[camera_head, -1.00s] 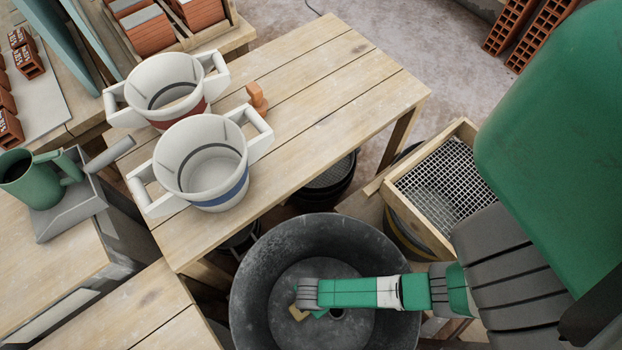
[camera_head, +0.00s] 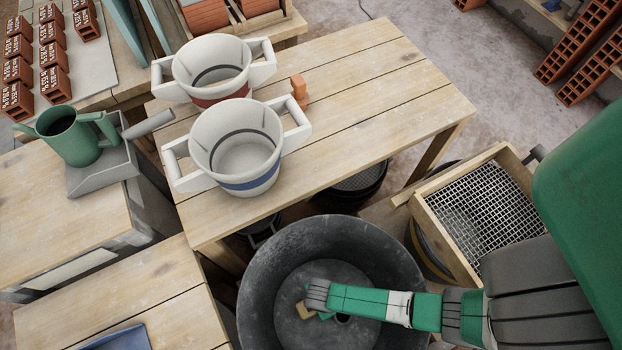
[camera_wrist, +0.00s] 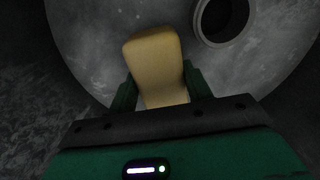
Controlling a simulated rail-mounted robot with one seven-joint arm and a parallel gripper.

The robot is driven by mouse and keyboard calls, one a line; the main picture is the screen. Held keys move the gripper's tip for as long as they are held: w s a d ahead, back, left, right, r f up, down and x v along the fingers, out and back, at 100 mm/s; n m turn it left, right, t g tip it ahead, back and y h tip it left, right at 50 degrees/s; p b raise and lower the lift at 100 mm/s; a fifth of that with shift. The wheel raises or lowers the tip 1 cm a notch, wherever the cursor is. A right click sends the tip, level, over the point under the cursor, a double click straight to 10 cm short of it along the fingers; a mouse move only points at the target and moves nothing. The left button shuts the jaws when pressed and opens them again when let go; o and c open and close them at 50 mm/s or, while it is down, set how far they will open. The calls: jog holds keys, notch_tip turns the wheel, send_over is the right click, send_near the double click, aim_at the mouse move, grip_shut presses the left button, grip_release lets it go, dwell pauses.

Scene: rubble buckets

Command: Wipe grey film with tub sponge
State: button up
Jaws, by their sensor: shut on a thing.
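The yellow sponge (camera_wrist: 155,62) is between the two green fingers of my gripper (camera_wrist: 158,88) in the wrist view, and the gripper is shut on it. In the head view my gripper (camera_head: 318,312) reaches down inside the big dark tub (camera_head: 262,262). Only a small yellow corner of the sponge (camera_head: 303,309) shows there beside the gripper. The tub floor around the sponge is grey and mottled in the wrist view, with a dark round hole (camera_wrist: 222,20) to the right of the sponge. I cannot tell whether the sponge touches the floor.
Two white two-handled buckets, one with a red band (camera_head: 213,68) and one with a blue band (camera_head: 240,150), stand on the wooden table (camera_head: 370,100). A mesh sieve (camera_head: 478,210) is right of the tub. A green jug (camera_head: 72,138) is left.

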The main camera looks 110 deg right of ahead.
aim_at(303, 310)
jog(key=shift+w, duration=0.1)
jog(key=shift+w+a+f, duration=0.1)
jog(key=shift+w+a, duration=0.05)
jog(key=shift+w, duration=0.75)
jog(key=shift+w+a+f, duration=0.1)
jog(key=shift+w+a, duration=0.05)
jog(key=shift+w, duration=0.7)
jog(key=shift+c, duration=0.8)
jog(key=shift+r, duration=0.1)
jog(key=shift+c, duration=0.2)
jog(key=shift+w+a+r+p, duration=0.25)
jog(key=shift+w+r+p, duration=0.4)
jog(key=shift+w+r, duration=0.2)
jog(key=shift+s+r, duration=0.1)
jog(key=shift+s+d+f, duration=0.15)
jog(key=shift+s+f, duration=0.1)
jog(key=shift+s, duration=0.4)
jog(key=s, duration=0.4)
jog(key=shift+d+b, duration=0.4)
jog(key=shift+w, duration=0.1)
